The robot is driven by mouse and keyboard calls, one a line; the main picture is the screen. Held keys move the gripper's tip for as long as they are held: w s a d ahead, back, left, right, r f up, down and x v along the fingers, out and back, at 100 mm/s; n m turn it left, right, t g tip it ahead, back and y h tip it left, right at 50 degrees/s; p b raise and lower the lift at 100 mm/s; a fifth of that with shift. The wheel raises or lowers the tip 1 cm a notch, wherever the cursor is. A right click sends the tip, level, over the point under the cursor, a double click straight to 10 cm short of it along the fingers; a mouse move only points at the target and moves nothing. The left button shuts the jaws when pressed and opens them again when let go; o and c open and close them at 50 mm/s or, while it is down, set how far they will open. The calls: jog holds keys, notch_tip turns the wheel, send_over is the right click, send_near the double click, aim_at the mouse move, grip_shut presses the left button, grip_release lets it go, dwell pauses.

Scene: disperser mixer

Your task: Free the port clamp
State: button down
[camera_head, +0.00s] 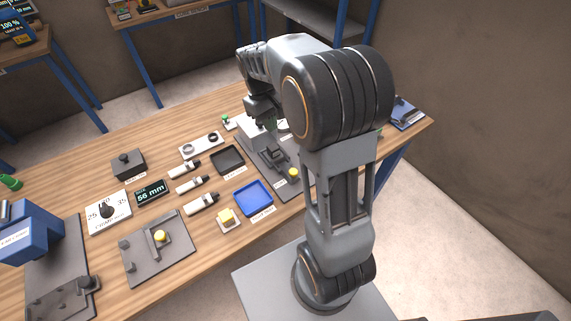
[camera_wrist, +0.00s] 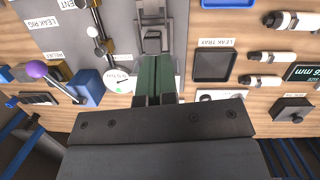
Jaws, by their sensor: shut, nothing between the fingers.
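A metal clamp-like fixture (camera_wrist: 152,38) with a grey frame stands on the grey leak rig plate (camera_wrist: 60,32) in the wrist view; I take it to be the port clamp. My gripper (camera_wrist: 156,62) is shut and empty, its green finger pads together just below the fixture in the picture. Whether the tips touch it I cannot tell. In the head view my gripper (camera_head: 262,108) is over the far side of the rig (camera_head: 270,158), and my arm hides part of the rig.
Left of the fingers are a round dial (camera_wrist: 118,79), a blue block (camera_wrist: 89,87) and a purple knob (camera_wrist: 37,69). A black leak tray (camera_wrist: 214,66) lies to the right.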

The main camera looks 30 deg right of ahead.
jog(key=g, duration=0.1)
send_near(287, 170)
jog(key=f, duration=0.2)
jog(key=w+f+p, duration=0.1)
jog(key=f, duration=0.1)
jog(key=shift+w+a, duration=0.1)
jog(key=shift+a, duration=0.15)
jog(key=s, duration=0.1)
jog(key=s+p, duration=0.1)
jog(key=shift+s+d+f, duration=0.15)
jog(key=shift+s+d, duration=0.25)
jog(key=shift+s+d+f+n, duration=0.1)
jog(key=shift+s+f+n, duration=0.15)
jog(key=shift+s, duration=0.2)
jog(key=shift+s, duration=0.1)
